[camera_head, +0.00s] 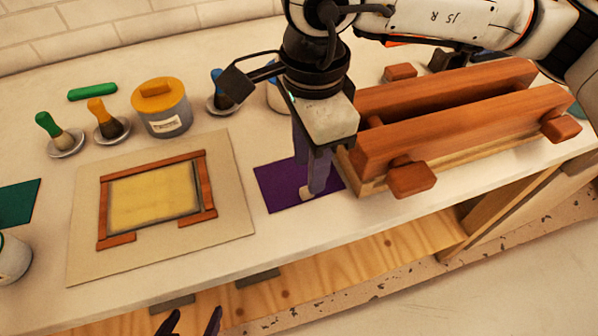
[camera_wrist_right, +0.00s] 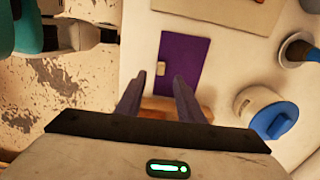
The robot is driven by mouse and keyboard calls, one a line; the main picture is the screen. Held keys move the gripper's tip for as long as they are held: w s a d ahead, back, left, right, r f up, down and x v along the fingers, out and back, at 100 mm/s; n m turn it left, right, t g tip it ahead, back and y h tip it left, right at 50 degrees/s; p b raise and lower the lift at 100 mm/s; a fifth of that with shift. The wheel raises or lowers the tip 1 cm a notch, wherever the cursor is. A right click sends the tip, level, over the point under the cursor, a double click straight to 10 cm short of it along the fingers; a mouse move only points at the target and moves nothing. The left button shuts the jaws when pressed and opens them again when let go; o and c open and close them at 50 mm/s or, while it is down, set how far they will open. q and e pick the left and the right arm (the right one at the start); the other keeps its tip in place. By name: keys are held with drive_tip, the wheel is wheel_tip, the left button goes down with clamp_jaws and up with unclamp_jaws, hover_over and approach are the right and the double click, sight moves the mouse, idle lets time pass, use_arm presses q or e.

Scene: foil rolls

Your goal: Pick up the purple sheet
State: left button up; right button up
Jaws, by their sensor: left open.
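The purple sheet (camera_head: 277,190) lies flat on the white worktop, left of the wooden press, with a small pale tab (camera_head: 307,193) on it. My right gripper (camera_head: 316,190) points down over the sheet and hides part of it. In the right wrist view, the purple sheet (camera_wrist_right: 184,52) shows beyond the two fingers. The fingers of my right gripper (camera_wrist_right: 160,76) stand apart, with the tab (camera_wrist_right: 160,73) seen between their tips and nothing held. My left gripper (camera_head: 191,322) is open and empty at the bottom edge, in front of the worktop.
The wooden press (camera_head: 470,125) stands close to the right of the sheet. A beige board (camera_head: 235,200) with a wooden frame (camera_head: 207,180) lies to the left. A lidded grey pot (camera_head: 162,115) and brushes on saucers stand behind. A green sheet (camera_head: 18,202) lies far left.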

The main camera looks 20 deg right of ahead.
sight(299, 175)
wheel_tip(299, 175, down, 5)
drive_tip(key=shift+d+p, duration=0.15)
drive_tip(key=shift+p, duration=0.55)
drive_tip(key=shift+w+f, duration=0.1)
drive_tip(key=shift+f, duration=0.25)
drive_tip(key=c, duration=0.9)
use_arm(q)
drive_tip(key=shift+w+r, duration=0.2)
drive_tip(key=shift+r, duration=0.25)
drive_tip(key=shift+w+r, duration=0.2)
drive_tip(key=shift+r, duration=0.25)
use_arm(e)
clamp_jaws()
